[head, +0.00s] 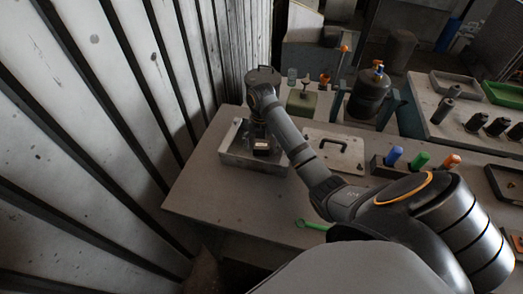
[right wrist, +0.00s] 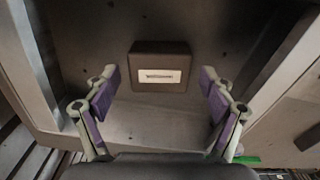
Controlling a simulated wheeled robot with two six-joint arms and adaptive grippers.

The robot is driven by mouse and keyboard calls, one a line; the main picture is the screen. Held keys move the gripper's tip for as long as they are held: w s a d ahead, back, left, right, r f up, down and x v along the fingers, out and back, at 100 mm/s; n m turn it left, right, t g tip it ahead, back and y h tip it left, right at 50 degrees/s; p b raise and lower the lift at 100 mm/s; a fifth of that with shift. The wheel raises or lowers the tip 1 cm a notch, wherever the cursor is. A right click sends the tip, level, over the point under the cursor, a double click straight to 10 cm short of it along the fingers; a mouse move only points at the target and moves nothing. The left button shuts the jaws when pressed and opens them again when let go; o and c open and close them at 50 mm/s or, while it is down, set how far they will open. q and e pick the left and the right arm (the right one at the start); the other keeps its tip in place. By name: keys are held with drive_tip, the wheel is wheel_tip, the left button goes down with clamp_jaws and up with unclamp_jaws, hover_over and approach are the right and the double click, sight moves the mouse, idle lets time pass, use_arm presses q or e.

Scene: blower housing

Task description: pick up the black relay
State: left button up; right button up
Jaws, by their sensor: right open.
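The black relay (head: 262,151) is a small dark box with a pale label. It lies in a shallow grey metal tray (head: 237,160) at the left end of the table. In the right wrist view the relay (right wrist: 160,50) is on the tray floor, label facing the camera. My right gripper (head: 260,131) is over the tray, close to the relay. In the right wrist view its two purple-padded fingers (right wrist: 160,88) are spread wide, with the relay centred beyond the gap between them and nothing held. My left gripper is not in view.
A pale plate with a black handle (head: 333,151) lies right of the tray. A holder has blue (head: 393,156), green (head: 420,160) and orange (head: 450,162) items. A green tool (head: 312,225) lies at the front edge. A ribbed wall (head: 90,110) stands close on the left.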

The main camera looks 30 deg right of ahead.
sight(262, 147)
drive_tip(key=shift+f, duration=0.3)
drive_tip(key=c, duration=0.5)
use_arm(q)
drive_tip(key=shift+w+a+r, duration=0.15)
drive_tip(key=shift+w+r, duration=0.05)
use_arm(e)
drive_tip(key=c, duration=0.8)
drive_tip(key=shift+w+r, duration=0.1)
drive_tip(key=shift+r, duration=0.45)
drive_tip(key=r, duration=0.1)
drive_tip(key=r+p, duration=0.1)
drive_tip(key=r, duration=0.1)
drive_tip(key=shift+s+r, duration=0.25)
drive_tip(key=shift+s, duration=0.05)
use_arm(q)
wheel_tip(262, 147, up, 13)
drive_tip(key=p, duration=1.2)
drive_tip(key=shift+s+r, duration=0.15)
use_arm(e)
drive_tip(key=s+a+r, duration=0.1)
drive_tip(key=s+r, duration=0.1)
drive_tip(key=s, duration=0.2)
drive_tip(key=s+a+r, duration=0.2)
drive_tip(key=s+r, duration=0.1)
drive_tip(key=s, duration=0.1)
drive_tip(key=s+a+r, duration=0.2)
drive_tip(key=s+r, duration=0.1)
drive_tip(key=s, duration=0.1)
drive_tip(key=shift+s+r, duration=0.25)
drive_tip(key=shift+s, duration=0.1)
